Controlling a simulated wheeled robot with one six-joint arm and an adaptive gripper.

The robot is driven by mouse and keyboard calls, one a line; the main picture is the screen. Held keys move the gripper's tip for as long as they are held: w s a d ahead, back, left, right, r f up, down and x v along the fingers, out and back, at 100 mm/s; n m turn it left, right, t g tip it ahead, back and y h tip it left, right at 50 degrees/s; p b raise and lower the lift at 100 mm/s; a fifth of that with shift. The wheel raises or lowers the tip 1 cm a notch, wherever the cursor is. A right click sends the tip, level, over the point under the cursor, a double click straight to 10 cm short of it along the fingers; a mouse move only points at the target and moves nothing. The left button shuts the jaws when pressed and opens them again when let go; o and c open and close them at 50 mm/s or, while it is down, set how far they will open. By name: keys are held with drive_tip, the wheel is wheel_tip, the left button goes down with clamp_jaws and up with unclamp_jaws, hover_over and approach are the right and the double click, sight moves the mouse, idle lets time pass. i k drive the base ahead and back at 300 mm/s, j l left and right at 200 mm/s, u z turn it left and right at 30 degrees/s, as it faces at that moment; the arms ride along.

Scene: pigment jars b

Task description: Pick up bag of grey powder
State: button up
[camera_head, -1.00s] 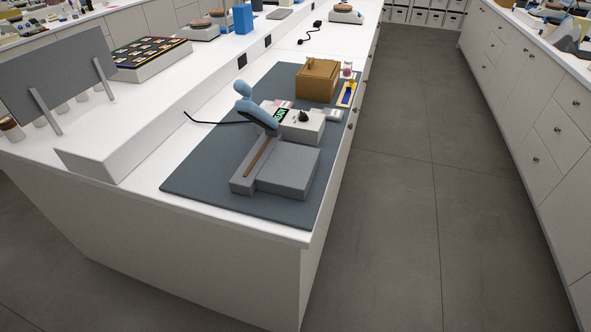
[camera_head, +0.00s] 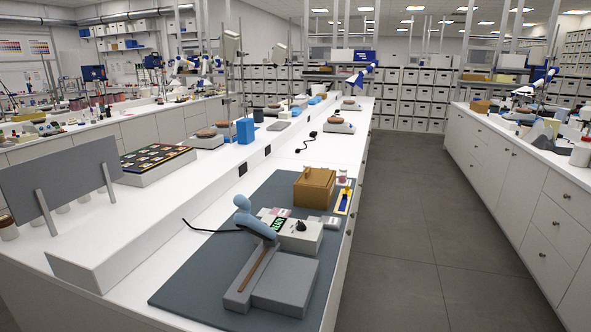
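Small flat bags lie on the dark mat (camera_head: 190,285) on the near bench. A greyish bag (camera_head: 331,222) lies just right of the white box with a green display, near the bench's right edge. It is too small to tell for sure that it holds grey powder. A pinkish bag (camera_head: 275,212) lies behind the display, partly hidden. My gripper is not in view.
A grey device with a light-blue lever (camera_head: 242,203) stands at the mat's front. A tan wooden box (camera_head: 314,187), small jars (camera_head: 342,176) and a yellow-and-blue item (camera_head: 344,200) stand behind the bags. The aisle floor (camera_head: 400,260) on the right is clear.

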sight(330, 223)
drive_tip(key=i+l+z, duration=0.2)
drive_tip(key=i+l, duration=0.5)
drive_tip(key=i+l+z, duration=0.2)
drive_tip(key=i+l, duration=0.4)
drive_tip(key=i, duration=0.25)
